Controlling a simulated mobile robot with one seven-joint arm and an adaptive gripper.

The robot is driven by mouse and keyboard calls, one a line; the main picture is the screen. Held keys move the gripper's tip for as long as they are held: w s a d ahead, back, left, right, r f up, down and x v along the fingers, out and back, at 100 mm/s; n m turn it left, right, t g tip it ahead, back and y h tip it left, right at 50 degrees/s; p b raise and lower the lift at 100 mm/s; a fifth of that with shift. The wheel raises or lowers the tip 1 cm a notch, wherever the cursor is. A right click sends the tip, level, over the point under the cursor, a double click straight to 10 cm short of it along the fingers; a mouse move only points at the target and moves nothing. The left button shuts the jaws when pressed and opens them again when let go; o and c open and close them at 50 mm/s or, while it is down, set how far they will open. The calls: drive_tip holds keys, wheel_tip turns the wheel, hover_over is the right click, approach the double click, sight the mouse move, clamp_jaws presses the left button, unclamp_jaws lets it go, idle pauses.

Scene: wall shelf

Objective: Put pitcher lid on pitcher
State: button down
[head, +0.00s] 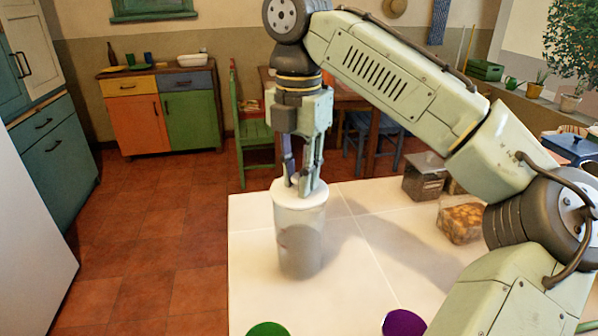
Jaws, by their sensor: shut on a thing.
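The pitcher (300,245) is a tall, cloudy, see-through vessel standing upright on the white-topped table. The white pitcher lid (284,190) is at the pitcher's top, level over its rim. My gripper (304,187) points straight down above the pitcher, with its fingers shut on the middle of the lid. Any small gap between lid and rim is too small to tell from here. The far side of the lid is partly hidden by my fingers.
The white table (375,290) is mostly clear around the pitcher. A green round object (267,329) and a purple one (403,322) stand at the front edge. Clear food containers (425,178) (461,219) stand at the right, near my arm.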

drive_tip(key=c, duration=1.3)
unclamp_jaws()
drive_tip(key=shift+c, duration=0.2)
drive_tip(key=shift+r, duration=0.1)
drive_tip(key=shift+r, duration=3.35)
